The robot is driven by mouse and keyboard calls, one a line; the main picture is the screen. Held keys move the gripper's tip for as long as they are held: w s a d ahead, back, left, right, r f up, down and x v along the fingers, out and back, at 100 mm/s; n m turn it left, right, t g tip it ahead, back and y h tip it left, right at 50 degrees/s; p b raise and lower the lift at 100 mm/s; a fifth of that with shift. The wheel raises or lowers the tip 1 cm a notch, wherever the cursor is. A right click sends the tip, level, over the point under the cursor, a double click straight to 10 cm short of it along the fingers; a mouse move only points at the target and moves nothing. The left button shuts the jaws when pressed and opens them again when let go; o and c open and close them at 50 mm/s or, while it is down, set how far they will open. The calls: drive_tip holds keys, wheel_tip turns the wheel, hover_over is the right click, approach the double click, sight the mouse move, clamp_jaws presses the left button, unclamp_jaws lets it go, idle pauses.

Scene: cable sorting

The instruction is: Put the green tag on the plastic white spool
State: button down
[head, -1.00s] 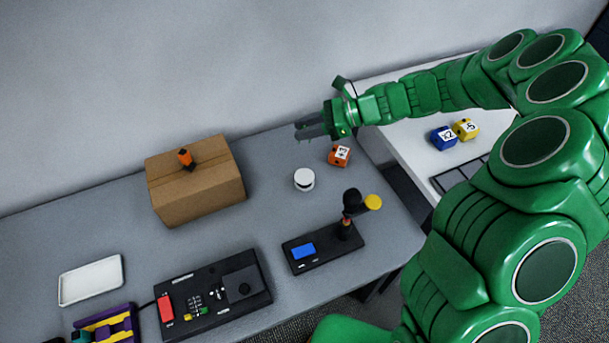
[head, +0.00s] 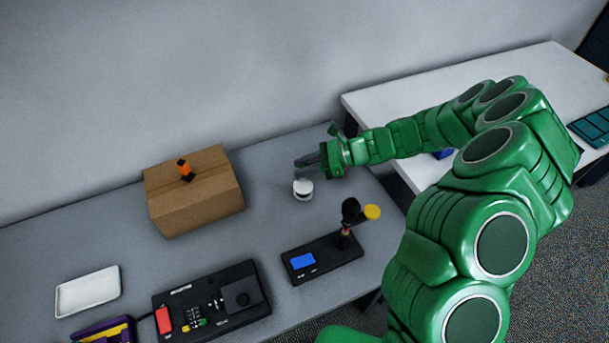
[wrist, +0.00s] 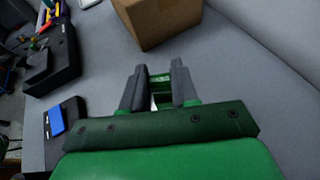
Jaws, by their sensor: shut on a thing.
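My gripper (head: 306,160) is over the grey table, just above the white spool (head: 303,189), its fingers pointing left. In the wrist view, my gripper (wrist: 158,82) is shut on the green tag (wrist: 160,80), a small green piece between the two dark fingers. A bit of white shows below the tag between the fingers. In the head view the tag cannot be made out. The spool stands upright on the table, its top partly covered by the fingers. I cannot tell whether the tag touches the spool.
A cardboard box (head: 195,205) with an orange-black item (head: 185,169) on it stands to the left. A black device with a blue screen (head: 320,258) and a joystick-like post (head: 349,212) stand in front. A white tray (head: 88,291) lies at far left. A white table (head: 400,107) adjoins at right.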

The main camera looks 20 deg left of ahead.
drive_tip(key=shift+f, duration=2)
drive_tip(key=shift+f, duration=0.15)
drive_tip(key=c, duration=0.9)
unclamp_jaws()
drive_tip(key=shift+o, duration=0.2)
drive_tip(key=shift+w+d+r, duration=0.1)
drive_tip(key=shift+r, duration=0.1)
drive_tip(key=v, duration=1.1)
drive_tip(key=shift+d+r, duration=0.25)
drive_tip(key=shift+d, duration=0.05)
